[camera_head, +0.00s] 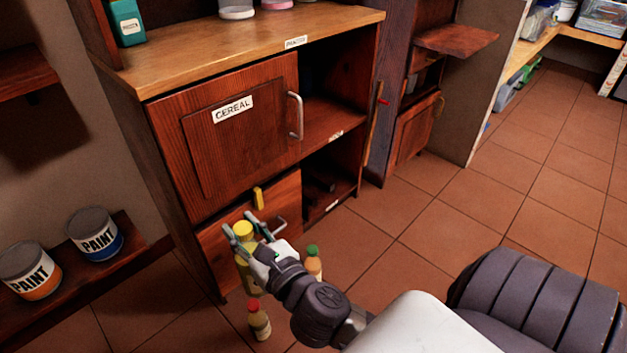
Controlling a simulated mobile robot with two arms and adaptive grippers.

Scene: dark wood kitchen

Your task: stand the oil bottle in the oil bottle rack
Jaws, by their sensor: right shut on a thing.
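My right gripper (240,224) is in front of the lower cabinet door, shut on a yellow-capped bottle. The yellowish body of this bottle (246,278) hangs below the fingers, partly hidden by my wrist; it looks roughly upright. It appears to be the oil bottle, but I cannot read a label. A red-capped bottle (259,322) and a green-capped orange bottle (313,262) are below and beside my wrist. I cannot make out an oil bottle rack for certain. My left gripper is out of view.
The wooden cabinet has a shut door labelled CEREAL (233,109) and open shelves (330,125) at its right. Two paint cans (95,235) (30,270) stand on a low shelf at left. The tiled floor (440,215) is clear to the right.

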